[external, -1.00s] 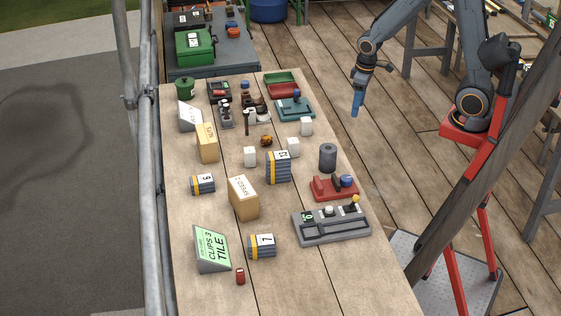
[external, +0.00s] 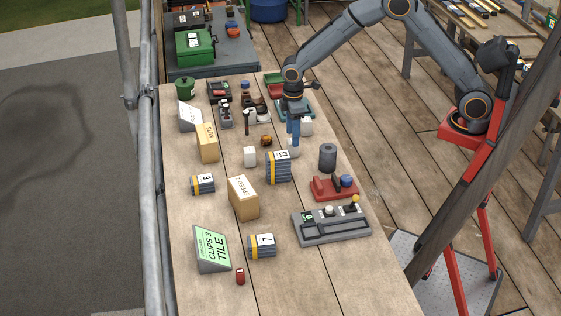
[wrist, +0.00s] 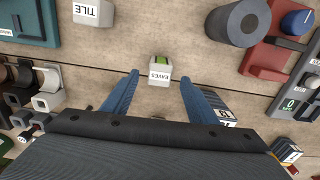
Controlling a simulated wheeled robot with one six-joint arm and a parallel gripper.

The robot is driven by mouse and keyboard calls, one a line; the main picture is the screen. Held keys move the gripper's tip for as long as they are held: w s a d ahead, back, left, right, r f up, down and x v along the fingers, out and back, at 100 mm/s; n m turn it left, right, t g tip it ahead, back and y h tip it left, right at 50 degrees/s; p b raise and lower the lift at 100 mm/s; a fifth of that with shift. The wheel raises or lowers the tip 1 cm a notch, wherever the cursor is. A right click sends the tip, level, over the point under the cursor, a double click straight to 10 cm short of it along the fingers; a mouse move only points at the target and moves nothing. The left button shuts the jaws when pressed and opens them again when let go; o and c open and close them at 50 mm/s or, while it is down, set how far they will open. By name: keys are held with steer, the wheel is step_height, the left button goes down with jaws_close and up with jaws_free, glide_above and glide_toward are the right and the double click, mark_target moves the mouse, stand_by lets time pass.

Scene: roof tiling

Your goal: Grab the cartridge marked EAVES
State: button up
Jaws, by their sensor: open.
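The EAVES cartridge (wrist: 160,72) is a small whitish block with a green patch on top. It stands on the table, near the middle of the wrist view. My gripper (wrist: 159,80) is open, with its two blue fingers pointing at the table, one to each side of the cartridge in the picture. I cannot tell whether the fingertips are down at its height. In the external view my gripper (external: 294,140) is over the right part of the table and largely covers this cartridge. Nothing is held.
A similar block marked TILE (wrist: 92,12) stands at upper left in the wrist view. A dark grey cylinder (external: 327,157), a striped stack marked 13 (external: 278,167) and another white block (external: 250,156) stand nearby.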

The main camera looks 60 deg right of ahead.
steer(key=shift+d+f+p, duration=0.1)
steer(key=shift+f+p, duration=0.6)
steer(key=shift+f, duration=1.4)
steer(key=c, duration=1.2)
